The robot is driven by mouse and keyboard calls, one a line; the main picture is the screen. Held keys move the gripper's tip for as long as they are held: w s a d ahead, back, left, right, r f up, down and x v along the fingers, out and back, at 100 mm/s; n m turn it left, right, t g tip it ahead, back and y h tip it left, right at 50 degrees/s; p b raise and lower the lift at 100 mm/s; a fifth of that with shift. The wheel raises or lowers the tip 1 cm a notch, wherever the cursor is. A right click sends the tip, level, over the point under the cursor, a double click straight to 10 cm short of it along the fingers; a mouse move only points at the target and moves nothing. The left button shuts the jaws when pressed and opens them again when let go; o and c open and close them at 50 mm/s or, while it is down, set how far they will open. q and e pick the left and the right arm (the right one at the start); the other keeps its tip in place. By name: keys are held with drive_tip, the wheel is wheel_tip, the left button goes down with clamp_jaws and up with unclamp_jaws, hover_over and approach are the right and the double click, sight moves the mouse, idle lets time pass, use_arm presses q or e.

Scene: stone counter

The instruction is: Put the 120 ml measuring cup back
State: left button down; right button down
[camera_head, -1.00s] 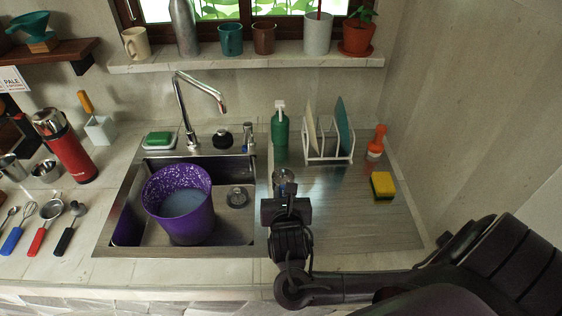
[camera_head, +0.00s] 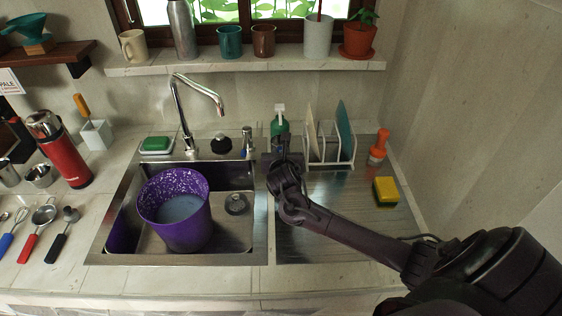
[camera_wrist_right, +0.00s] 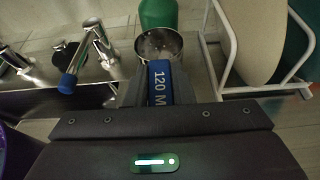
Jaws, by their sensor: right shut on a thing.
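The 120 ml measuring cup has a round metal bowl and a blue handle (camera_wrist_right: 158,82) printed "120 M" in the right wrist view. My right gripper (camera_wrist_right: 157,98) is shut on that blue handle. The cup's bowl (camera_wrist_right: 159,44) points away from the gripper, close in front of the green bottle. In the head view my right gripper (camera_head: 284,162) is over the back left of the drainboard, and it mostly hides the cup. My left gripper is not in view.
The green soap bottle (camera_head: 280,121) stands just beyond the cup. A white dish rack (camera_head: 331,163) with plates is to the right, the faucet (camera_head: 186,125) to the left. A purple bucket (camera_head: 180,222) stands in the sink. The front of the drainboard (camera_head: 330,255) is clear.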

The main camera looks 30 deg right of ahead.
wheel_tip(320, 180, down, 4)
drive_tip(key=shift+r+p, duration=0.1)
drive_tip(key=shift+p, duration=0.3)
drive_tip(key=shift+w+d+f, duration=0.1)
drive_tip(key=shift+f, duration=0.2)
drive_tip(key=c, duration=1.3)
unclamp_jaws()
drive_tip(key=shift+f, duration=0.1)
drive_tip(key=shift+o, duration=0.2)
drive_tip(key=v, duration=1.2)
